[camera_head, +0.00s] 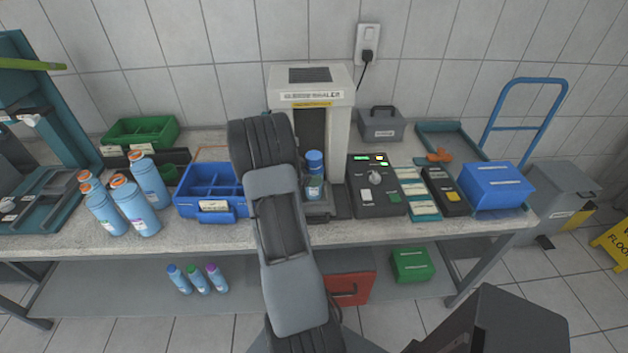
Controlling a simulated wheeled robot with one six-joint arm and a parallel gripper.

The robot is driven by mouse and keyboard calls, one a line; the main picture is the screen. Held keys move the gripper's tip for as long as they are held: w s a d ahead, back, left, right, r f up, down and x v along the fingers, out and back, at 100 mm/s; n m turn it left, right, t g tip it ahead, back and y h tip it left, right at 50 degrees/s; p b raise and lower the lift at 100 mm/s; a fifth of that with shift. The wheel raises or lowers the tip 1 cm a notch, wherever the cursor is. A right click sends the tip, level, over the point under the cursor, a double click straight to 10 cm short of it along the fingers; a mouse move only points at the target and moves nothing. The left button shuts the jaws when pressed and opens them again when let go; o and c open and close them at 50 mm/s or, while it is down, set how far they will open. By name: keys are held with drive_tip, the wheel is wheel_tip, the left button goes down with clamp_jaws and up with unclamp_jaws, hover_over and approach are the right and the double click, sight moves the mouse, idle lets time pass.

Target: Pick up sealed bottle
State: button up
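A small blue bottle with a blue cap (314,184) stands upright at the base of a light grey sealing machine (341,135), in front of its dark opening. It is the only bottle at the machine. My arm rises from the bottom of the view and crosses the bench just left of this bottle. I cannot make out my gripper; my arm links may hide it, so its distance to the bottle and its finger state do not show.
Larger blue bottles with orange caps (136,209) stand at the left of the bench. A divided blue bin (202,207) lies partly behind my arm. A control box (377,185) stands right of the machine. A blue box (497,187) sits at right. Small bottles (198,280) stand on the lower shelf.

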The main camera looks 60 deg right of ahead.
clamp_jaws()
idle(0.5)
drive_tip(key=shift+r, duration=0.1)
